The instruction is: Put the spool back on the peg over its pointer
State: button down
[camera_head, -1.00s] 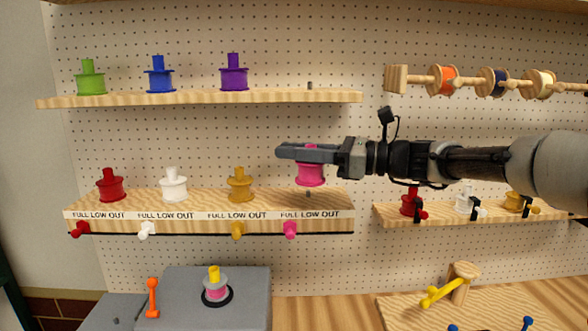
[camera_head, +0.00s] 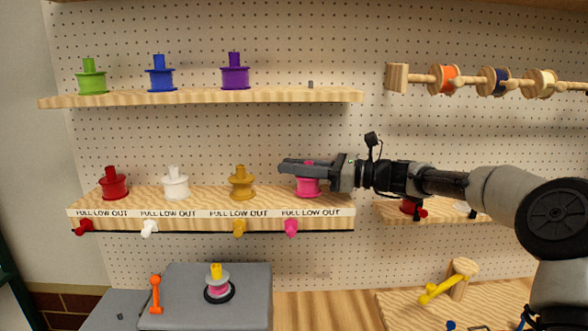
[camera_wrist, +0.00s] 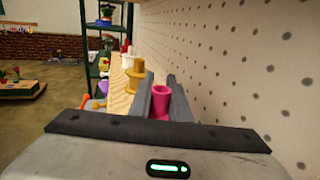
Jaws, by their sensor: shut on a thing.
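The pink spool (camera_head: 307,188) is at the right end of the lower left shelf, above the pink pointer (camera_head: 291,228). My gripper (camera_head: 300,168) is shut on the spool's upper part, reaching in from the right. The spool looks upright and at about shelf level; its base hides the peg, so I cannot tell whether it rests fully on the shelf. In the wrist view the pink spool (camera_wrist: 160,103) stands between my two fingers. The pink pointer hangs on the dark rail below the right-hand "FULL LOW OUT" label.
On the same shelf (camera_head: 130,213) stand a red spool (camera_head: 113,185), a white spool (camera_head: 175,185) and a yellow spool (camera_head: 242,185). The upper shelf (camera_head: 200,98) holds green, blue and purple spools and a bare peg (camera_head: 310,85). A pegboard (camera_head: 300,130) rises close behind.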

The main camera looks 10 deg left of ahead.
jog(key=shift+w+a+f, duration=0.1)
jog(key=shift+w+f, duration=0.05)
jog(key=shift+f, duration=0.1)
jog(key=shift+f, duration=0.2)
jog(key=c, duration=1.7)
grip_release()
jog(key=shift+o, duration=0.2)
jog(key=shift+r, duration=0.1)
jog(key=shift+d, duration=0.2)
jog(key=d, duration=1.1)
jog(key=shift+s+d+r+b, duration=0.1)
jog(key=shift+s+d+b, duration=0.25)
jog(key=shift+b, duration=0.05)
